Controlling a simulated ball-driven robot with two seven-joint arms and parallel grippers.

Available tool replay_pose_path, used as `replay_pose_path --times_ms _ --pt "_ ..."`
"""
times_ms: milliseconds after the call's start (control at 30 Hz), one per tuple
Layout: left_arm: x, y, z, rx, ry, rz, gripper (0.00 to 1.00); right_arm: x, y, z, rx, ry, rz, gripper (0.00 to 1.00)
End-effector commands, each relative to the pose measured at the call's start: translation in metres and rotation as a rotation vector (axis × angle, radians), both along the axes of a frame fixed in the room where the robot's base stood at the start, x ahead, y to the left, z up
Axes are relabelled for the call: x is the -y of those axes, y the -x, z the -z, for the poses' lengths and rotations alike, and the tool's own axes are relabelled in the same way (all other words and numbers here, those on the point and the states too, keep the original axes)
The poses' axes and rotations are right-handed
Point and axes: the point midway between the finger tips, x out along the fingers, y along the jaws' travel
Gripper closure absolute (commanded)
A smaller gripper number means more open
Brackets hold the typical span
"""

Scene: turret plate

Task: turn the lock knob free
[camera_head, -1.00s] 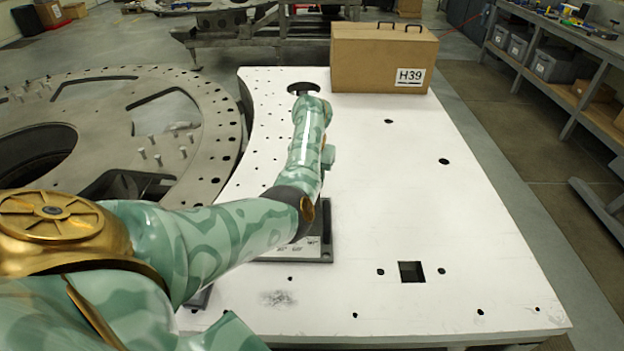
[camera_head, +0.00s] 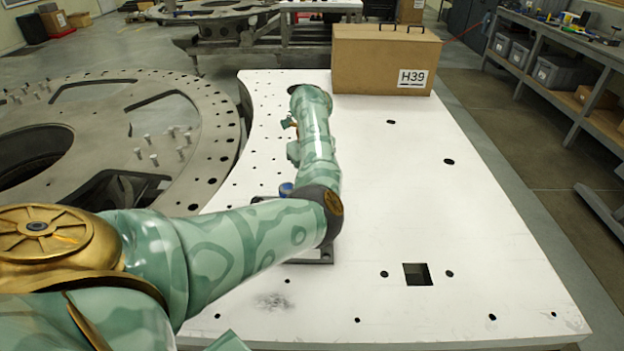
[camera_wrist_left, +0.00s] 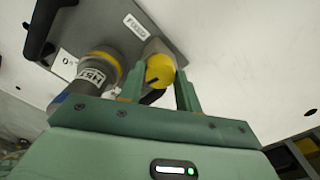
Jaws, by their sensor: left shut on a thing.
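In the left wrist view the lock knob (camera_wrist_left: 159,72) is a yellow cap with a dark mark on a pale metal stem. It stands on a grey plate (camera_wrist_left: 179,33). My left gripper (camera_wrist_left: 161,84) has one green finger on each side of the knob and is shut on it. In the head view my left arm reaches across the white table, and its forearm hides the gripper and the knob. A corner of the dark base (camera_head: 322,256) shows beside the arm.
Close beside the knob are a grey cylinder with a yellow band (camera_wrist_left: 101,67) and a black handle (camera_wrist_left: 43,25). A cardboard box marked H39 (camera_head: 375,58) stands at the white table's (camera_head: 430,190) far edge. A large metal ring (camera_head: 215,130) lies left. The table's right side is clear.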

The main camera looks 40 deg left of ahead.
Motion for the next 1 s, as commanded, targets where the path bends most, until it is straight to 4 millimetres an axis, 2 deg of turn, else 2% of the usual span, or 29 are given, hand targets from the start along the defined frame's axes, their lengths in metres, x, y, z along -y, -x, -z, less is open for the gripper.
replay_pose_path --times_ms 400,967,1000 --pt "0.001 0.000 0.001 0.000 0.001 -0.194 0.89 0.000 0.003 0.015 -0.006 0.000 0.000 0.64" --pt "0.000 0.000 0.000 0.000 0.001 -0.224 0.89 0.001 0.003 0.017 -0.007 0.001 0.000 0.64" --pt "0.000 0.000 0.000 0.000 0.001 -0.224 0.61 0.001 0.003 0.017 -0.007 0.001 -0.001 0.64"
